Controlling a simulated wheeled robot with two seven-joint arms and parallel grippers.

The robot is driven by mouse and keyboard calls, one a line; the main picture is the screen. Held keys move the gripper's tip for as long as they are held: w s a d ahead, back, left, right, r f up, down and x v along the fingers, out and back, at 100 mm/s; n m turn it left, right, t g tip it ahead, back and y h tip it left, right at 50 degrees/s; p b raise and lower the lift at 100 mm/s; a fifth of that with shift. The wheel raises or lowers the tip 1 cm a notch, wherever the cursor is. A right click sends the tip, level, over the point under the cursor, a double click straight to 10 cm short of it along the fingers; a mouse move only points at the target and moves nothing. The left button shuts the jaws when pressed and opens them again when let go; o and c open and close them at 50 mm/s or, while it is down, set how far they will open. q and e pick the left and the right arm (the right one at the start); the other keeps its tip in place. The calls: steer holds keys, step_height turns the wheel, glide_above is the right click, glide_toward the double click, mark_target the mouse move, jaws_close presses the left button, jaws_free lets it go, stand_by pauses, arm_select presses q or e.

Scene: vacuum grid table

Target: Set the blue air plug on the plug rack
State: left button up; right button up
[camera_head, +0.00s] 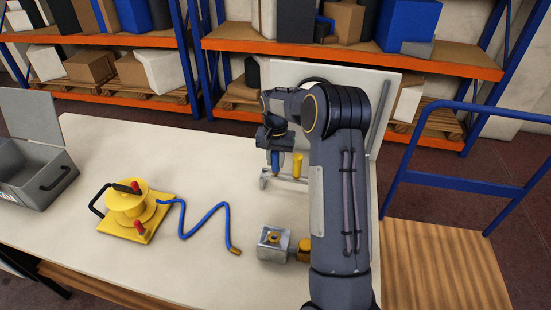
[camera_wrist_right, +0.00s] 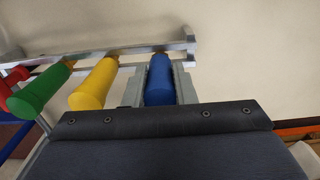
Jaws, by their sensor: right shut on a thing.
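The blue air plug (camera_wrist_right: 159,80) is between the fingers of my right gripper (camera_wrist_right: 160,86) in the right wrist view. It also shows in the head view (camera_head: 275,158), below the right gripper (camera_head: 275,157) and above the table. The grey metal plug rack (camera_wrist_right: 125,50) runs behind it; the plug's far end is at the rack's rail, and whether it is seated cannot be told. A yellow plug (camera_wrist_right: 95,83), a green plug (camera_wrist_right: 40,88) and a red plug (camera_wrist_right: 12,82) stand in the rack beside it. My left gripper is out of view.
A yellow hose reel (camera_head: 128,207) with a blue hose (camera_head: 195,234) lies at the left of the white table (camera_head: 100,150). A metal block (camera_head: 273,243) is near my right arm. An open grey case (camera_head: 45,175) is at far left. A panel (camera_head: 375,85) stands behind the arm.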

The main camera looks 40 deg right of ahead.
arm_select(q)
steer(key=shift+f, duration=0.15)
arm_select(e)
steer(key=shift+f, duration=0.15)
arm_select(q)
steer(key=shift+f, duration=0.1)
arm_select(e)
steer(key=o, duration=1.1)
steer(key=shift+f, duration=0.1)
steer(key=shift+c, duration=0.2)
